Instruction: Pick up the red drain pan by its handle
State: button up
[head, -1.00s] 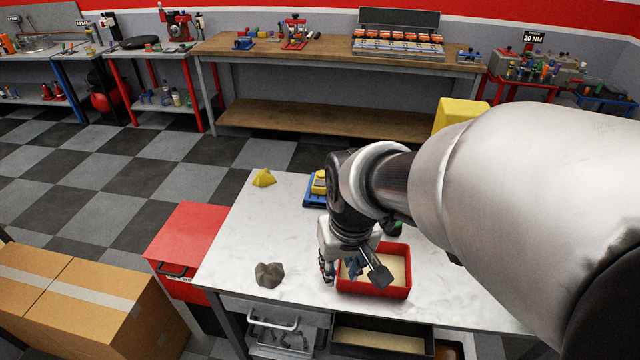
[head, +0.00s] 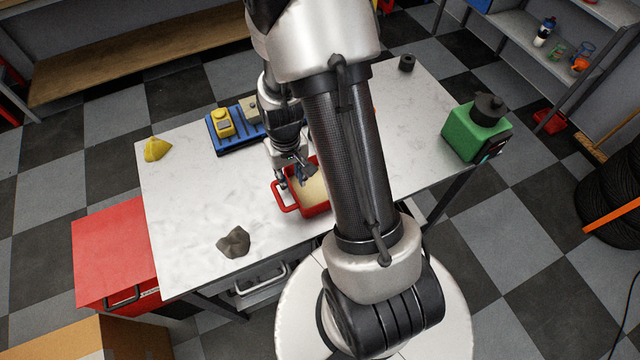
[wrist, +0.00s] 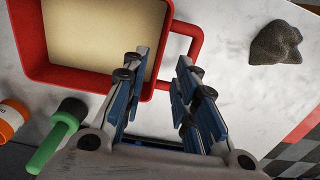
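The red drain pan (head: 318,209) sits on the white table, partly hidden behind my arm in the head view. It has a tan inside and a red loop handle (head: 282,197) on its left side. In the wrist view the pan (wrist: 88,80) fills the upper left, and its handle (wrist: 196,42) sticks out to the right. My gripper (wrist: 160,66) is open and appears empty, above the pan's handle side. One finger overlaps the pan's inside, the other lies by the handle. I cannot tell whether either touches. My gripper (head: 294,180) also shows in the head view.
A grey lump (head: 233,242) and a yellow cloth-like piece (head: 157,149) lie on the white table (head: 190,195). A blue tray (head: 240,146) stands behind the pan. A green canister (head: 476,130) stands at the right. The wrist view shows an orange bottle (wrist: 10,120) and a green-handled tool (wrist: 52,145).

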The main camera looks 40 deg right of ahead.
aim_at(292, 188)
notch_tip(292, 188, down, 8)
jog(key=shift+w+r+b, duration=0.1)
jog(key=shift+w+b, duration=0.05)
jog(key=shift+b, duration=0.85)
jog(key=shift+c, duration=0.6)
grip_shut()
